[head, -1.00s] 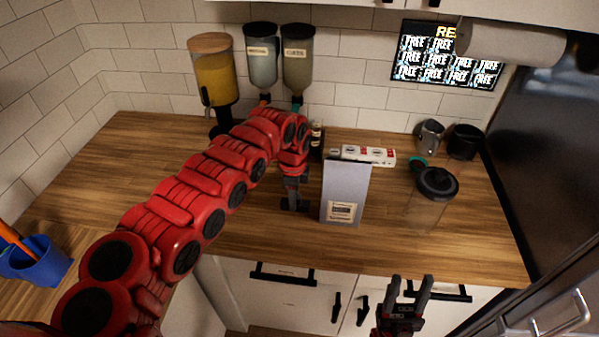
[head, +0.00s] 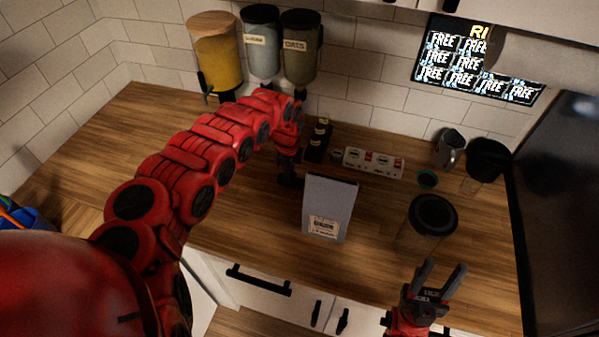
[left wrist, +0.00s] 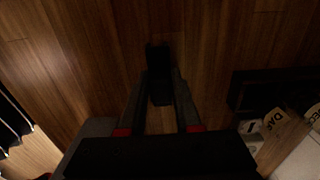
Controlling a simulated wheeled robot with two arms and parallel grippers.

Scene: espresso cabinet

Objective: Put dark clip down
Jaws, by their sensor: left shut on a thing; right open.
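My left gripper (head: 289,178) is shut on the dark clip, just left of the grey bag (head: 326,212) on the wooden counter. In the left wrist view the small dark clip (left wrist: 159,72) sits between the fingertips (left wrist: 160,92), over brown wood. In the head view the clip is hard to tell from the dark fingers. I cannot tell whether it touches the counter. My right gripper (head: 440,277) is open and empty, in front of the counter's front edge at the lower right.
Behind stand a dark box holding small bottles (head: 318,140) and a white box (head: 373,163). A dark-lidded jar (head: 432,215), a metal jug (head: 449,150) and a dark cup (head: 487,160) are to the right. Dispensers (head: 260,45) line the wall. Counter (head: 235,215) left of the bag is clear.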

